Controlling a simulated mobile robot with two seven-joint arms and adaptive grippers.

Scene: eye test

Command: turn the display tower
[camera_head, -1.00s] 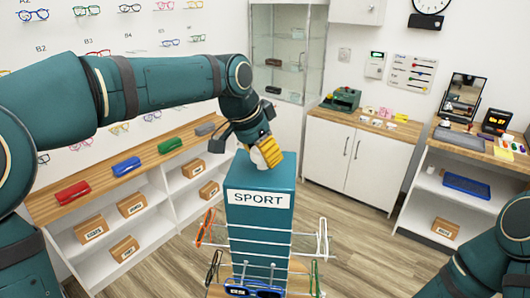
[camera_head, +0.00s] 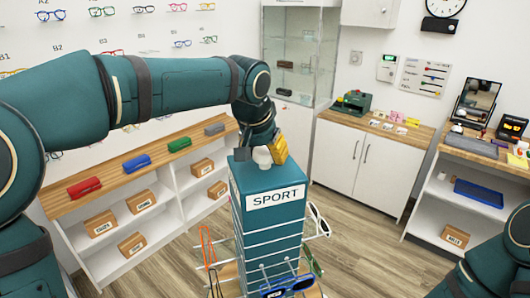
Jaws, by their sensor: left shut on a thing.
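The display tower (camera_head: 270,222) is a teal upright block with a white SPORT sign (camera_head: 276,198) on its front. The sign face is angled somewhat to the right. Glasses hang on wire holders around its lower part, with blue ones (camera_head: 287,287) in front, white ones (camera_head: 319,219) at right and an orange pair (camera_head: 208,246) at left. A white knob (camera_head: 262,158) stands on top. My left gripper (camera_head: 265,152), with yellow fingers, reaches down and is shut on this knob. My right arm shows at the lower right; its gripper is out of view.
At left, a shelf unit (camera_head: 150,172) holds coloured cases and cartons. A glass cabinet (camera_head: 300,60) and a white cupboard (camera_head: 360,165) stand behind. At right is a desk with a mirror (camera_head: 476,104) and a blue tray (camera_head: 479,193). Bare floor surrounds the tower.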

